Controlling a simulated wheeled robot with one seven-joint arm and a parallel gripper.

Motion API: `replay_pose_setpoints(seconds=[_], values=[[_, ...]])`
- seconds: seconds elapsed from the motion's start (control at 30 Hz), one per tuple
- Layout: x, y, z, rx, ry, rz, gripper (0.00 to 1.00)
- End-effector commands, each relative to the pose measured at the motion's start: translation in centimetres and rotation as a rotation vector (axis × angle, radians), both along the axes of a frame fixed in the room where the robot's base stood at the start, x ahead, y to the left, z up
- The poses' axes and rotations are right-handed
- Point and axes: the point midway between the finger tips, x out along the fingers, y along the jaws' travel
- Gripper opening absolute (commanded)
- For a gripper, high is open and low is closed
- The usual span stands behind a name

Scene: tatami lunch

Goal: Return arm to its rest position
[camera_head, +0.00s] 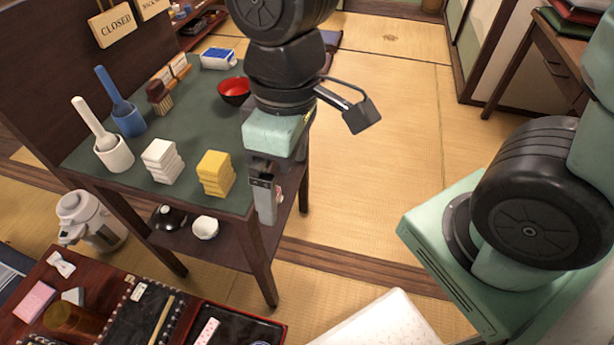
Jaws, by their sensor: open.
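My arm hangs down at the top middle of the head view. Its end, my gripper (267,207), points downward in front of the right edge of the dark green-topped table (138,187). The gripper is open, and I see nothing held in it. It hides part of that table's right edge and leg area. Its fingertips are seen nearly edge-on, so the gap between them is hard to make out.
The table holds a yellow stack (216,173), a white stack (162,160), a red bowl (234,91) and two mortars with pestles. A low lacquered table (25,334) stands at lower left beside a pot (90,220). Tatami floor (375,150) at centre right is clear.

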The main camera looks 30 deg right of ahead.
Motion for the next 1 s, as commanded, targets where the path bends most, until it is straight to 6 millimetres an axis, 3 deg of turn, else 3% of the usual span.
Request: replay_pose_setpoints(seconds=[0.1,0.2,0.57,0.73,1.0], values=[[-2.2,-1.0,0.2,-0.035,-0.041,-0.056,1.0],[-3.0,-1.4,0.2,-0.046,-0.057,-0.087,1.0],[-3.1,-1.5,0.3,-0.049,-0.06,-0.099,1.0],[-3.1,-1.5,2.6,-0.049,-0.059,-0.099,1.0],[-3.1,-1.5,8.8,-0.049,-0.059,-0.1,1.0]])
